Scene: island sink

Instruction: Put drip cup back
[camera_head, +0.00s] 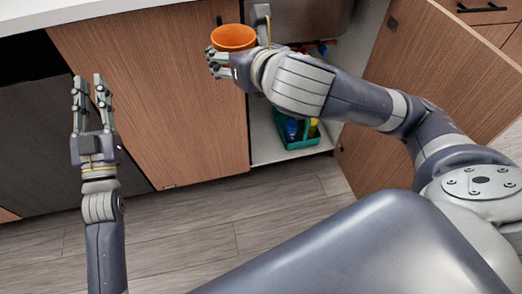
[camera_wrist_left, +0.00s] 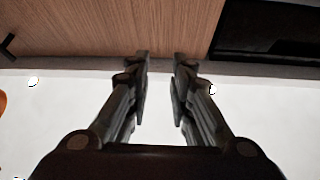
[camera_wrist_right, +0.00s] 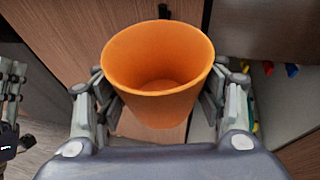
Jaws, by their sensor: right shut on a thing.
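The drip cup is an orange, empty, open-topped cup (camera_head: 233,37) at the top middle of the head view, in front of the cabinet. My right gripper (camera_head: 238,55) is shut around its sides. In the right wrist view the cup (camera_wrist_right: 158,75) sits between the two fingers, its mouth facing the camera. My left gripper (camera_head: 91,88) is at the left of the head view, fingers pointing up and apart. In the left wrist view its fingers (camera_wrist_left: 160,58) have an empty gap between them.
The cabinet under the sink is open, with its right door (camera_head: 440,75) swung out. Inside, a green caddy (camera_head: 299,143) with bottles stands on the cabinet floor, below a metal sink basin (camera_head: 305,18). The left door (camera_head: 160,95) is shut. A white countertop (camera_head: 60,14) runs above.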

